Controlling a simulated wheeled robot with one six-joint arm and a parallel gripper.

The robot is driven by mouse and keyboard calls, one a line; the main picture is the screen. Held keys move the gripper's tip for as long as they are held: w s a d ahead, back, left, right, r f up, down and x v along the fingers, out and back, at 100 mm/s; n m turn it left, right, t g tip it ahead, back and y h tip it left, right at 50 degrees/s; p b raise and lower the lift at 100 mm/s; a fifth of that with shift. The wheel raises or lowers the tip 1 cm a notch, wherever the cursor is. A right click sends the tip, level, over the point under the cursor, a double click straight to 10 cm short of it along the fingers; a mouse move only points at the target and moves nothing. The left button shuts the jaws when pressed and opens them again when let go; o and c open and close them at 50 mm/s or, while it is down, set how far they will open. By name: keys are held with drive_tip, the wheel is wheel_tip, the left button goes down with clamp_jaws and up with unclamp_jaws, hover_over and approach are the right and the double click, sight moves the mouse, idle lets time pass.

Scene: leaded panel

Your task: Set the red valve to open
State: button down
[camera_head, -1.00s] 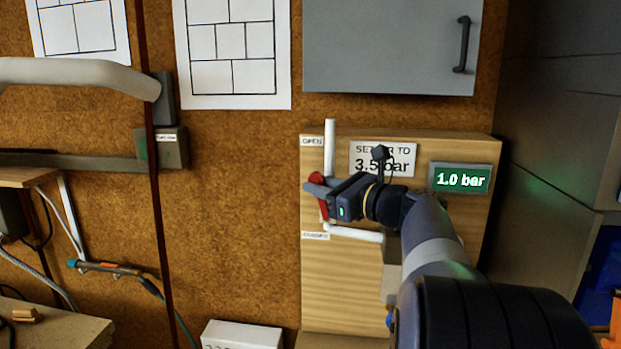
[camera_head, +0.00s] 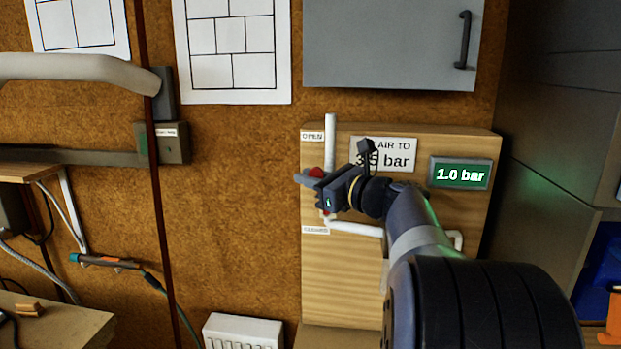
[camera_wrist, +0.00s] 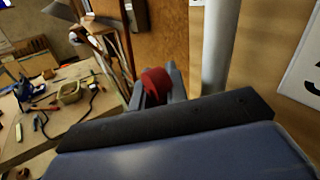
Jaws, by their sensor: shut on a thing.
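The red valve (camera_head: 316,172) sits on a white pipe (camera_head: 330,140) at the left side of a wooden board (camera_head: 340,290). An OPEN label (camera_head: 312,136) is above it and a second, blurred label (camera_head: 316,230) is below. My gripper (camera_head: 308,178) is shut on the valve's red handle and hides much of it. In the wrist view the red handle (camera_wrist: 155,84) shows between my fingers, with the grey-white pipe (camera_wrist: 218,50) to its right. A green display (camera_head: 460,174) on the board reads 1.0 bar.
A sign (camera_head: 402,160), partly covered by my arm, reads "3.5 bar". A grey cabinet (camera_head: 390,45) hangs above the board. A white box (camera_head: 243,331) stands low, left of the board.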

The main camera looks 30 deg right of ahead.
drive_tip(key=shift+s+d+r+m+t+y+b, duration=0.2)
drive_tip(key=shift+d+m+t+b, duration=0.15)
drive_tip(key=shift+b, duration=0.25)
drive_tip(key=shift+s+d+r+m+t+y+b, duration=0.1)
drive_tip(key=shift+s+d+m+t+y+b, duration=0.15)
drive_tip(key=shift+t+b, duration=0.3)
drive_tip(key=c, duration=1.7)
unclamp_jaws()
drive_tip(key=b+v, duration=0.2)
drive_tip(key=v, duration=0.8)
drive_tip(key=shift+s+b, duration=0.3)
drive_tip(key=shift+s, duration=0.1)
drive_tip(key=shift+w, duration=0.1)
